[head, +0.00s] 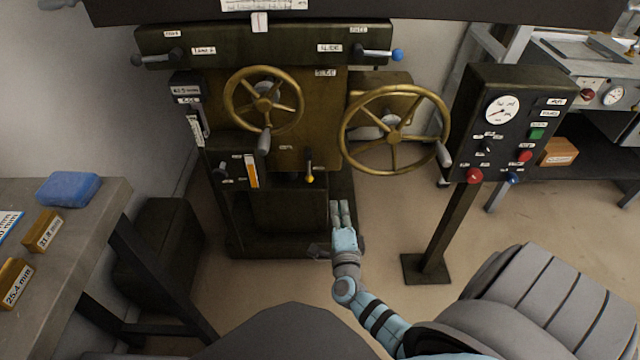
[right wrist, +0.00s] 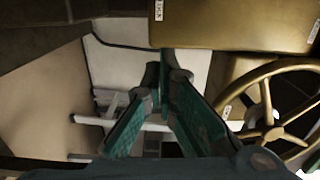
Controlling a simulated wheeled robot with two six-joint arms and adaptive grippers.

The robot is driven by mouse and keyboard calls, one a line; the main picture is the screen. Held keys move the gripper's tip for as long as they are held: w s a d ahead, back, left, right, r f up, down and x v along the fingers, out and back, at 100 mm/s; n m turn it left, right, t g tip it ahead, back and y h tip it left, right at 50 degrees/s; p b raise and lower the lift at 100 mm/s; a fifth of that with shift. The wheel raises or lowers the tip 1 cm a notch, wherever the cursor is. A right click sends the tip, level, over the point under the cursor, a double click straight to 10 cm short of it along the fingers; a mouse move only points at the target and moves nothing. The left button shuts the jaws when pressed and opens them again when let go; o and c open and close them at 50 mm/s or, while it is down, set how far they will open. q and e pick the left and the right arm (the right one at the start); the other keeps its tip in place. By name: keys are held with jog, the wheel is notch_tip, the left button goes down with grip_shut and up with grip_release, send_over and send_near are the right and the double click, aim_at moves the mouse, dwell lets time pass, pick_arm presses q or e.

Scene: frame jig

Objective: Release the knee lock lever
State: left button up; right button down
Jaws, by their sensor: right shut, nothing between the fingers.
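The dark green machine carries several levers, and their small labels are too blurred for me to tell which one is the knee lock lever. A short lever with a yellow tip (head: 309,177) hangs on the lower front. A black-knobbed lever (head: 221,173) sits at the lower left. A lever with a blue knob (head: 397,55) sticks out at the upper right. My right gripper (head: 341,214) is shut and empty, below and right of the yellow-tipped lever and apart from it. In the right wrist view its green fingers point toward the machine. My left gripper is out of view.
Two brass handwheels (head: 264,101) (head: 395,130) stand out from the machine's front. A control post (head: 511,120) with buttons and a gauge stands at right. A bench (head: 100,199) with a blue block is at left. The floor between machine and post is clear.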

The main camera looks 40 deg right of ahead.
aim_at(309, 167)
jog(key=w+d+b, duration=0.1)
jog(key=w, duration=0.2)
jog(key=w+d+b, duration=0.1)
jog(key=w, duration=0.3)
jog(key=w+d+b, duration=0.1)
jog(key=w+b, duration=0.1)
jog(key=w, duration=0.1)
jog(key=shift+w+r, duration=0.1)
jog(key=shift+w, duration=0.2)
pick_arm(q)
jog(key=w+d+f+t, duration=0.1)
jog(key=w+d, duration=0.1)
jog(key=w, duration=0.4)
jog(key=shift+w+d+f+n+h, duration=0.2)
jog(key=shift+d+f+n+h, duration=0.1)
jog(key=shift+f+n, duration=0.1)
pick_arm(e)
jog(key=shift+w+a, duration=0.1)
jog(key=shift+w, duration=0.1)
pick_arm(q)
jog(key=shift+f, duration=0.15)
pick_arm(e)
jog(key=shift+a, duration=0.1)
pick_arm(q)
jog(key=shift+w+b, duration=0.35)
pick_arm(e)
jog(key=shift+w+a+m, duration=0.1)
jog(key=shift+m, duration=0.3)
